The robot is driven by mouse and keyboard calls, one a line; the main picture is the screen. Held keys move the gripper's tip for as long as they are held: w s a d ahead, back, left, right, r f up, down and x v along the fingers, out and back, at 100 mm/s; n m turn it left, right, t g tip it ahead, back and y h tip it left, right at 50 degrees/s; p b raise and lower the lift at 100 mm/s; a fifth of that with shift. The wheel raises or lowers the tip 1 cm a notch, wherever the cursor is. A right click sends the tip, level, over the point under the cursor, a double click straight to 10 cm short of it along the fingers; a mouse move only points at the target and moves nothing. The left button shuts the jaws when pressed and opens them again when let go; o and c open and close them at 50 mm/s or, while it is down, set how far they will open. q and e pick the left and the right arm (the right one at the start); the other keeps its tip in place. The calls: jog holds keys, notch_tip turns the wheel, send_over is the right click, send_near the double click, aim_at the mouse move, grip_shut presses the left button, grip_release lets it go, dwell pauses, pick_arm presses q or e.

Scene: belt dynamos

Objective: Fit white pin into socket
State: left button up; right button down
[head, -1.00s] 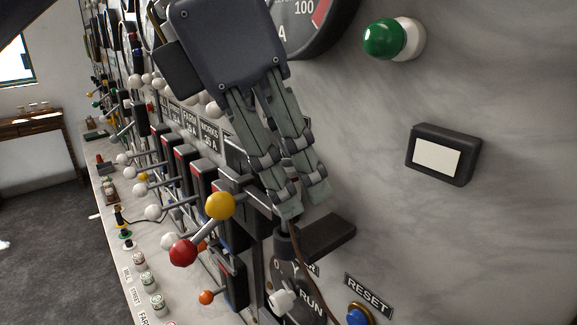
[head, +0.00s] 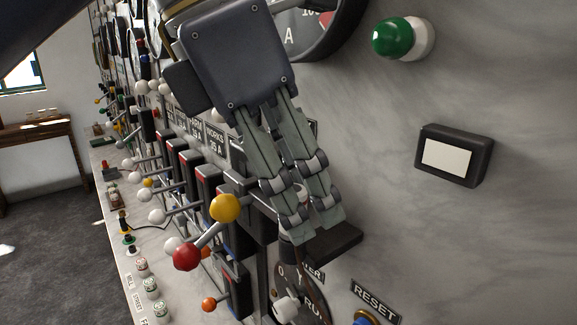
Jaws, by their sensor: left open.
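My left gripper (head: 315,228) reaches down from the top middle, its two fingers a little apart. Its fingertips are just above a dark ledge (head: 335,243) on the marble panel. A dark holder with a brown cord (head: 322,283) is below the fingertips, mostly hidden by them and the ledge. A small pale patch (head: 301,192) shows between the fingers. I cannot tell whether it is the white pin, nor make out the socket. My right gripper is not in view.
A rotary switch with a white knob (head: 286,309) is below. A green lamp (head: 391,39) and a framed white plate (head: 447,155) are on the right; the marble between is clear.

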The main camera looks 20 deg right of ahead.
pick_arm(q)
jog(key=v, duration=1.2)
